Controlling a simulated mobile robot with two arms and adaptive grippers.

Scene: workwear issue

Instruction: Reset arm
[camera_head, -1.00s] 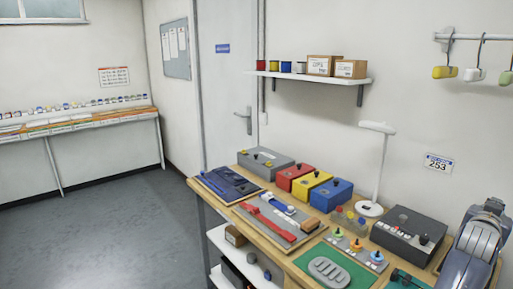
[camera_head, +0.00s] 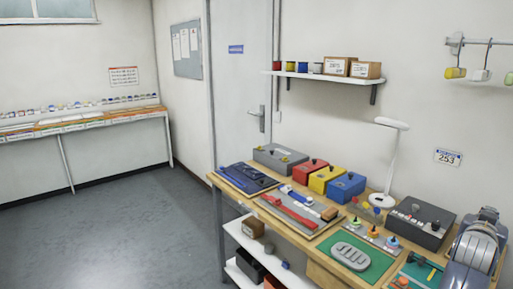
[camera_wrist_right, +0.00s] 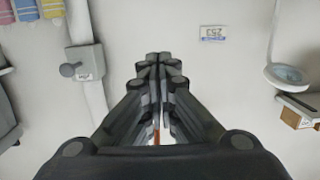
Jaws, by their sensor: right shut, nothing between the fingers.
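My right gripper (camera_wrist_right: 160,66) points away from the camera in the right wrist view. Its dark fingers come together at the tips and hold nothing. Beyond them is a pale wall with a number sign (camera_wrist_right: 213,32), which looks upside down here. In the head view a grey, rounded part of my right arm (camera_head: 474,248) rises at the lower right, by the right end of the workbench (camera_head: 318,234). The fingertips cannot be made out there. My left gripper is in neither view.
The workbench carries red, yellow and blue boxes (camera_head: 346,187), a white lamp (camera_head: 382,198), a dark control box (camera_head: 417,222) and a green mat (camera_head: 372,266). A wall shelf (camera_head: 335,77) and hooks (camera_head: 487,42) are above. The floor (camera_head: 135,235) at left is clear.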

